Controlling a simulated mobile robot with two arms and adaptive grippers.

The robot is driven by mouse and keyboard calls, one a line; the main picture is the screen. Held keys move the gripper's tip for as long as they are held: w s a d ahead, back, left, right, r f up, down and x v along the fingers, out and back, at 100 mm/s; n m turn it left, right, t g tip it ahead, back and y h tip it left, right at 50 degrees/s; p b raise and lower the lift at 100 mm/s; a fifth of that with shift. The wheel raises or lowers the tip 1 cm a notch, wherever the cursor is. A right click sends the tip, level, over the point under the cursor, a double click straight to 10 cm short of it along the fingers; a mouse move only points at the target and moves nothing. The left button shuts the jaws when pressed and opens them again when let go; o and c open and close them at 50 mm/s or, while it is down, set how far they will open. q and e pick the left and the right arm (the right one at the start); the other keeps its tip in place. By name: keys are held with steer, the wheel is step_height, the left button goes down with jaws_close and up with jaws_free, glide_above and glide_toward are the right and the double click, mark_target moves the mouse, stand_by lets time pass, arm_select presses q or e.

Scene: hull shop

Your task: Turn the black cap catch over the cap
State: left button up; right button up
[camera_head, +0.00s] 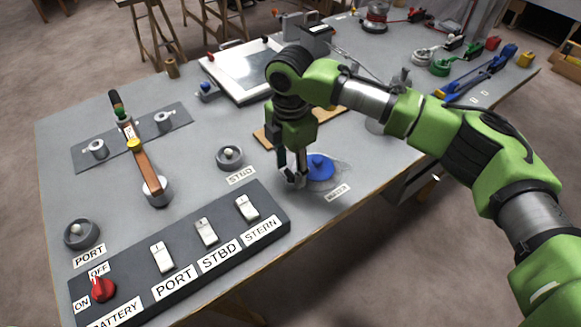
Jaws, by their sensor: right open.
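A round blue cap (320,168) sits on a pale fitting on the grey bench (125,90), near its front edge, above a small label (338,193). My right gripper (291,179) points down just to the left of the cap, with its fingertips low near the bench. It is open, and I see nothing held in it. I cannot make out the black cap catch apart from the dark gripper fingers; they may hide it. My left gripper is out of view.
A switch panel (187,262) with a red battery knob (103,289) runs along the front edge. A STBD fitting (229,157) stands left of the gripper. Cords and coloured fittings lie at the back right.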

steer(key=shift+f, duration=0.35)
steer(key=c, duration=1.1)
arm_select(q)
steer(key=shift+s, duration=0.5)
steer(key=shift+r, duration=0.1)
